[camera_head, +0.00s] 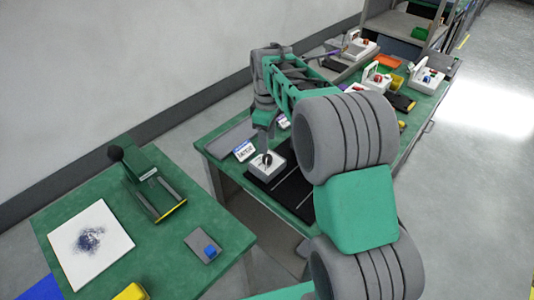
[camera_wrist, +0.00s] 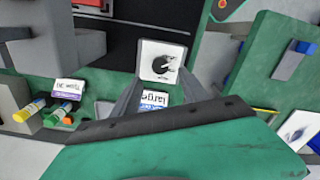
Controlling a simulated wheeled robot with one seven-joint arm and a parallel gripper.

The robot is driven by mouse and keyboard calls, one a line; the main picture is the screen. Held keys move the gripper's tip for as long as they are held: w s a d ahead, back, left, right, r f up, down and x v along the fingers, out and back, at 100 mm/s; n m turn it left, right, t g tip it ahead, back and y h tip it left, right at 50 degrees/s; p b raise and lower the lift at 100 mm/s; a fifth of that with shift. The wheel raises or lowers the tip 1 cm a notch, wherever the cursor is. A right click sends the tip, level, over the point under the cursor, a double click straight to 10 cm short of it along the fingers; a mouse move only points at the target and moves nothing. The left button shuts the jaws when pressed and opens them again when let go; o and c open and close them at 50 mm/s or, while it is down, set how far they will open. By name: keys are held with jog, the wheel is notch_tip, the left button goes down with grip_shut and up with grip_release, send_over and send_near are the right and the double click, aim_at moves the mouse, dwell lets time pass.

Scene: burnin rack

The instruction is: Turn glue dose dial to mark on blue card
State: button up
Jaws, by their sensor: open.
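The glue dose dial (camera_wrist: 166,68) is a black knob on a white-topped box (camera_head: 258,170) at the near end of the middle bench. A white card with blue lettering (camera_head: 244,151) stands just left of the box. In the wrist view this card (camera_wrist: 154,97) shows between my fingers and seems to read "large". My gripper (camera_head: 266,145) is open and points down at the dial. In the wrist view its grey fingers reach toward either side of the white box, and contact with the knob cannot be told. The dial's marks are too small to read.
A second card with dark lettering (camera_wrist: 68,87) stands near yellow and orange-tipped tubes (camera_wrist: 30,109). A black mat (camera_head: 290,190) lies beside the box. A nearer green table holds a press (camera_head: 150,185) and a white stained sheet (camera_head: 70,245). More devices (camera_head: 428,78) stand farther along the bench.

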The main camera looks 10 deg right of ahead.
aim_at(267, 157)
notch_tip(267, 157, down, 7)
jog(key=shift+r, duration=0.1)
grip_shut()
dwell(0.6)
